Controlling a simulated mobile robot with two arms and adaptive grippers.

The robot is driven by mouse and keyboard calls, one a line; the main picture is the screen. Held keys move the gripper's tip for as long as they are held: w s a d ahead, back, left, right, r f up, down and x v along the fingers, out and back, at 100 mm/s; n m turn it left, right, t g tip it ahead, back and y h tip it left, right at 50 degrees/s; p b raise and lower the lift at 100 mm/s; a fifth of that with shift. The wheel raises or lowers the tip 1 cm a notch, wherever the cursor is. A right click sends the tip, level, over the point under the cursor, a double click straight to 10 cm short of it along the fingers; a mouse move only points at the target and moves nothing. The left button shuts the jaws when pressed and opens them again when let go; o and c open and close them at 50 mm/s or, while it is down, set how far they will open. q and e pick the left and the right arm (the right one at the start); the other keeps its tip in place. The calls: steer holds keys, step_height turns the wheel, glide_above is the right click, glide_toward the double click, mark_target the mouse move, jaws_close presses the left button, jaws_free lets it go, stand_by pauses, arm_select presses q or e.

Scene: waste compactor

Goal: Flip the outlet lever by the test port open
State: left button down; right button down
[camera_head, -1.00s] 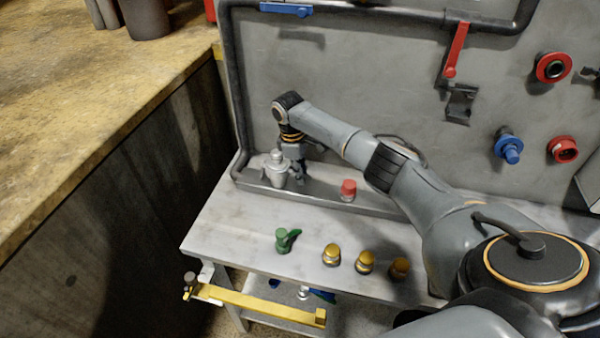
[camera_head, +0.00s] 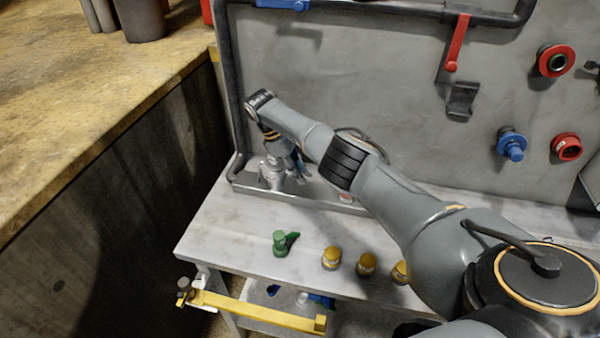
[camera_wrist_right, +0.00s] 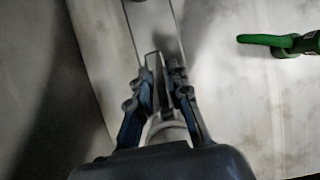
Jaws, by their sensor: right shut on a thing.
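A grey metal fitting (camera_head: 272,172) stands at the left end of the low tray along the back of the bench. My right gripper (camera_head: 297,167) is at its right side, partly hidden by my own wrist. In the right wrist view, the fingers of my right gripper (camera_wrist_right: 160,95) are closed in on a narrow grey metal piece (camera_wrist_right: 157,65), which looks like a lever on the fitting. A pale round part (camera_wrist_right: 168,130) shows behind the fingers. I cannot tell how far the lever is turned. My left gripper is not in view.
A green-handled fitting (camera_head: 281,243) and several brass knobs (camera_head: 332,257) stand on the pale bench top. A red lever (camera_head: 457,42) and a blue lever (camera_head: 285,4) sit on the wall pipe.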

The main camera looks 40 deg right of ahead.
steer(key=c, duration=1.4)
jaws_free()
steer(key=shift+v, duration=3.7)
